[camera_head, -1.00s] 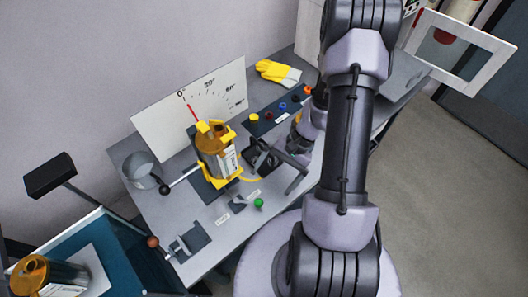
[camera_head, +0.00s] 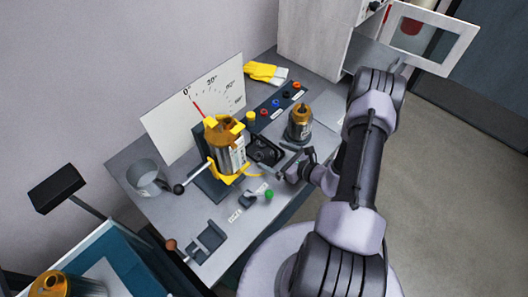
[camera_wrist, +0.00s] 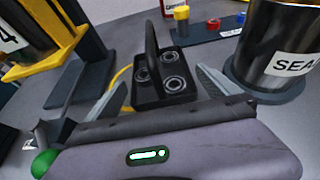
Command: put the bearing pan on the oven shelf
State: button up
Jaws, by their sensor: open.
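The bearing pan (camera_wrist: 146,103) is a small black tray with dark ring bearings and an upright black plate or handle. It lies on the grey bench, and it also shows in the head view (camera_head: 266,150). My gripper (camera_head: 283,168) is open and empty, low over the bench on the near side of the pan. In the wrist view its two fingers point at the pan, one to each side, with the pan between and beyond the tips. Contact cannot be told. The white oven (camera_head: 318,45) stands at the back right with its windowed door (camera_head: 430,42) open. Its shelf is not clearly seen.
A copper-topped pump (camera_head: 299,127) labelled SEA stands close right of the pan. A yellow-clamped pump (camera_head: 228,150) stands left. A green ball (camera_head: 269,194) sits in front. Yellow gloves (camera_head: 264,72) and a dark strip with coloured caps (camera_head: 276,109) lie behind.

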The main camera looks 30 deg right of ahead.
aim_at(257, 148)
jog(key=b+x, duration=0.1)
jog(key=x, duration=0.3)
jog(key=shift+w+a, duration=0.1)
jog(key=shift+w, duration=0.25)
jog(key=shift+r, duration=0.1)
jog(key=c, duration=1.6)
